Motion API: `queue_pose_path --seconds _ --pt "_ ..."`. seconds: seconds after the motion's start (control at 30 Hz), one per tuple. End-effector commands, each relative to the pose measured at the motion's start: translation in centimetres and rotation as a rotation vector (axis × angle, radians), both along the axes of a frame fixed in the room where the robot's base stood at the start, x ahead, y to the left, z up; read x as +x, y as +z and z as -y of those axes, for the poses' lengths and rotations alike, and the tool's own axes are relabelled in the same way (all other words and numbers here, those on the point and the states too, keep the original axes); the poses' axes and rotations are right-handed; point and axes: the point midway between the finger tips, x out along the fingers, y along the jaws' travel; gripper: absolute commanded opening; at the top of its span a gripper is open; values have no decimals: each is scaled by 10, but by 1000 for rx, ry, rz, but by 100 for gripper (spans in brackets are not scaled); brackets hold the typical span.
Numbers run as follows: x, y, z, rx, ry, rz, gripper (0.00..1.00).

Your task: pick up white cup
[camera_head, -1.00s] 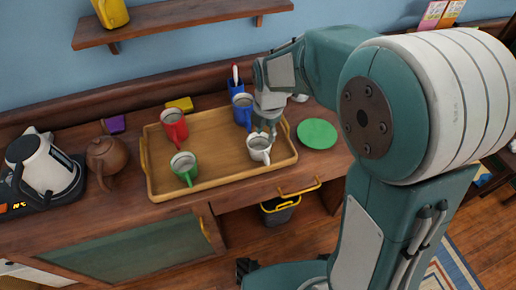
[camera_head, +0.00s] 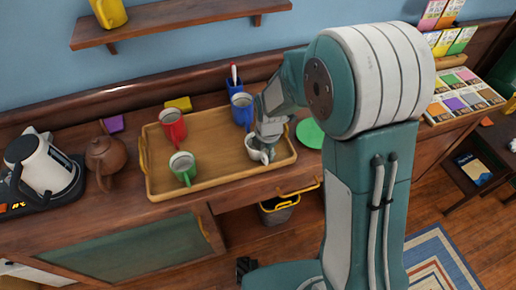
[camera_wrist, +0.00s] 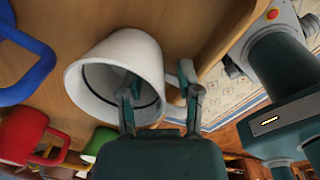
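The white cup (camera_head: 253,148) stands on the wooden tray (camera_head: 219,177), near its right end, partly hidden by my gripper (camera_head: 268,140). In the wrist view the white cup (camera_wrist: 131,48) fills the middle, with its mouth facing the camera and its handle on the right. My gripper (camera_wrist: 161,100) is open around the cup's near-right wall. The left finger reaches into the mouth; the right finger is outside, by the handle. Gaps seem to show between fingers and wall, but contact at the tips is hard to see.
The tray also holds a red cup (camera_head: 173,126), a green cup (camera_head: 183,168) and a blue cup (camera_head: 241,109). A green disc (camera_head: 310,133) lies right of the tray. A teapot (camera_head: 104,157) and kettle (camera_head: 42,170) stand left. A shelf (camera_head: 180,20) hangs above.

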Motion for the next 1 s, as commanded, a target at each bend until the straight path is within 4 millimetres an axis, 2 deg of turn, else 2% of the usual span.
queue_pose_path --seconds 0.03,0.1,0.5,0.67,0.87,1.0 --pt "0 0 0 0 0 0 27" --pt "0 0 0 0 0 0 0" --pt "0 0 -1 -1 0 -1 0" --pt "1 6 -1 0 0 1 0" --pt "1 35 -1 0 -1 6 0" --pt "-21 61 -14 1 3 6 0"
